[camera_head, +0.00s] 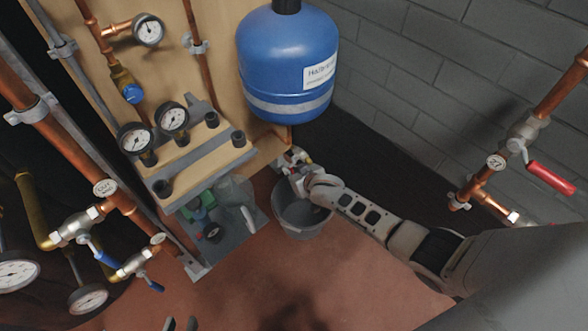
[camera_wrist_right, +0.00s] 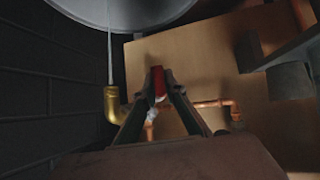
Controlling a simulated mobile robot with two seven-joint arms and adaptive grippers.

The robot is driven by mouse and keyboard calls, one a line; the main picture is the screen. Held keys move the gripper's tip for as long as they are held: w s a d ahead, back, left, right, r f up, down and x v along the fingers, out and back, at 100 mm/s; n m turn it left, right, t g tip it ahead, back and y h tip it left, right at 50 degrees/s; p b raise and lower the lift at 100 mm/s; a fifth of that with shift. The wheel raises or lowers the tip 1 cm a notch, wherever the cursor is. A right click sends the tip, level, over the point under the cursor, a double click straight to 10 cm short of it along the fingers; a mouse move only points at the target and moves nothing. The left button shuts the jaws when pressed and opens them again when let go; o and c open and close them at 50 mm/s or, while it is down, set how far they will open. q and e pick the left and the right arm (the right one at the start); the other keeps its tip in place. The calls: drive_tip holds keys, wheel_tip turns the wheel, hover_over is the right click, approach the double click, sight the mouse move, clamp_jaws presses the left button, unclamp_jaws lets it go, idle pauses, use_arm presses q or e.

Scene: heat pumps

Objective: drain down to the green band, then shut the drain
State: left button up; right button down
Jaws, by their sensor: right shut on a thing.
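My right gripper (camera_wrist_right: 160,95) is shut on the red drain handle (camera_wrist_right: 158,80) in the right wrist view. In the head view my right arm reaches to the drain fitting below the blue tank (camera_head: 285,62). A brass spout (camera_wrist_right: 110,105) has a thin pale stream (camera_wrist_right: 109,45) running from it toward the grey bucket (camera_wrist_right: 125,12). The bucket (camera_head: 302,222) stands on the floor under the drain. Dial gauges (camera_head: 172,118) are on the board and panel; their needles and any green band are too small to read. My left gripper (camera_head: 181,323) shows only its fingertips, apart and empty, at the bottom edge.
Copper pipes with blue-handled valves (camera_head: 103,253) and larger gauges (camera_head: 15,272) stand at left. A red-handled valve (camera_head: 550,177) is on the right pipe. A pump assembly (camera_head: 212,215) stands left of the bucket. The reddish floor in front is clear.

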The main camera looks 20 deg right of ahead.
drive_tip(key=shift+r+g+h+p, duration=0.3)
drive_tip(key=shift+r+g+p, duration=0.35)
drive_tip(key=shift+g+p, duration=0.35)
drive_tip(key=shift+s+d+f+g, duration=0.1)
drive_tip(key=shift+s+f+g, duration=0.2)
drive_tip(key=shift+g, duration=0.2)
use_arm(q)
drive_tip(key=a+f, duration=0.1)
drive_tip(key=s+a, duration=0.1)
drive_tip(key=a, duration=0.1)
drive_tip(key=shift+s+f+m+g+y+p, duration=0.1)
drive_tip(key=shift+f+m+g+y+p, duration=0.2)
drive_tip(key=shift+f+m+g, duration=0.1)
use_arm(e)
drive_tip(key=shift+s+d+g+h, duration=0.1)
drive_tip(key=shift+s+g+h, duration=0.2)
drive_tip(key=shift+g, duration=0.2)
drive_tip(key=shift+s+f, duration=0.1)
drive_tip(key=shift+f, duration=0.05)
drive_tip(key=c, duration=2.1)
unclamp_jaws()
